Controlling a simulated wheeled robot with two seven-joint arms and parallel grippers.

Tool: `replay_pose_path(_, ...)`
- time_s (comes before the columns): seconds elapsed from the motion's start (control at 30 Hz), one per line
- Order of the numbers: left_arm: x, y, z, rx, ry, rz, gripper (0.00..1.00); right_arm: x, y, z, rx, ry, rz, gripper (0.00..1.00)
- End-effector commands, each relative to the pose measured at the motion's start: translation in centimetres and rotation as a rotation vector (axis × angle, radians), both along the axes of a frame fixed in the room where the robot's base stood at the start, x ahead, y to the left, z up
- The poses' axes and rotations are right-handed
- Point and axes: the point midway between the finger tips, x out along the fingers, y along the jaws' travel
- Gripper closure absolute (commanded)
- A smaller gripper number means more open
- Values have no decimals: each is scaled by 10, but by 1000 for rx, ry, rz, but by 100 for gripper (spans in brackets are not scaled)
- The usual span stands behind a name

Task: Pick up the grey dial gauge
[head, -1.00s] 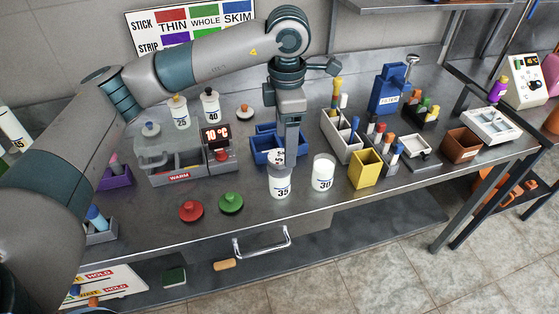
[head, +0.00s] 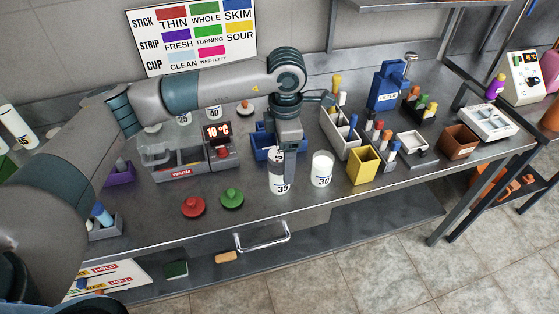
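A small grey round-headed item (head: 410,57) stands at the back, behind the right side of the blue FILTER box (head: 386,86). It may be the grey dial gauge, but it is too small to be sure, and its lower part is hidden. My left gripper (head: 290,176) points down at the middle of the bench, far to the left of that item. Its fingers are seen edge-on at the white container marked 35 (head: 279,186), overlapping it in view. I cannot tell whether they touch or grip it. My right gripper is not in view.
A white container marked 30 (head: 321,170) and a yellow box (head: 363,166) stand right of my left gripper. A blue tray (head: 262,148) is behind it. The bench's front right is clear.

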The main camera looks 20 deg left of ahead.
Motion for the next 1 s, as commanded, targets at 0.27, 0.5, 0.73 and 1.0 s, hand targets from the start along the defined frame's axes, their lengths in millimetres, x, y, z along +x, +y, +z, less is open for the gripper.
replay_pose_path(0.27, -3, 12, -22, 2, 5, 2, 30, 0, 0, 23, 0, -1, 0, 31)
replay_pose_path(0.5, -2, 12, -47, 1, 2, 0, 30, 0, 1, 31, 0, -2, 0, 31)
replay_pose_path(0.73, -2, 12, -50, 1, 0, 0, 30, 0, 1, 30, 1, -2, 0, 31)
replay_pose_path(1.0, -2, 12, -50, 1, 0, 0, 30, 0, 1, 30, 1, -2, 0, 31)
